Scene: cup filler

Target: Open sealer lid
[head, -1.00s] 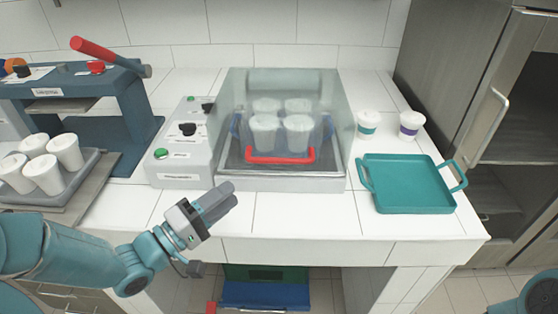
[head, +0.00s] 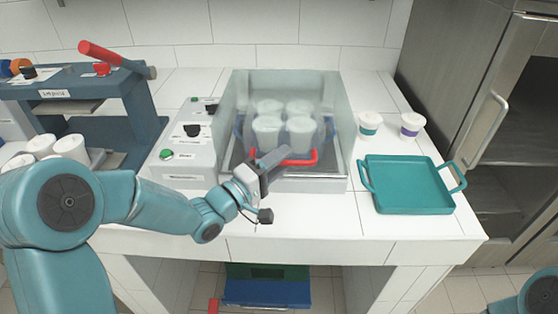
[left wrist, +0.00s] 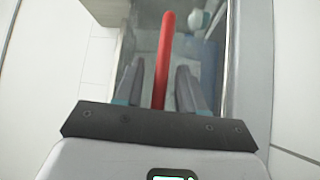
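The sealer (head: 300,183) stands mid-counter with a clear lid (head: 345,125) down over it. A red handle (head: 315,160) runs across its front; it also shows as a red bar in the left wrist view (left wrist: 165,55). Several white cups (head: 267,133) stand inside behind the clear walls. My left gripper (head: 272,160) is at the left part of the handle. In the left wrist view my left gripper (left wrist: 161,88) is open, with one finger on each side of the red bar and gaps beside it. My right gripper is not in view.
A control box (head: 190,145) with buttons adjoins the sealer's left side. A blue press (head: 130,110) with a red lever stands further left, near several white cups (head: 70,147). A teal tray (head: 408,190) and two lidded cups (head: 369,122) are on the right. The front counter strip is clear.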

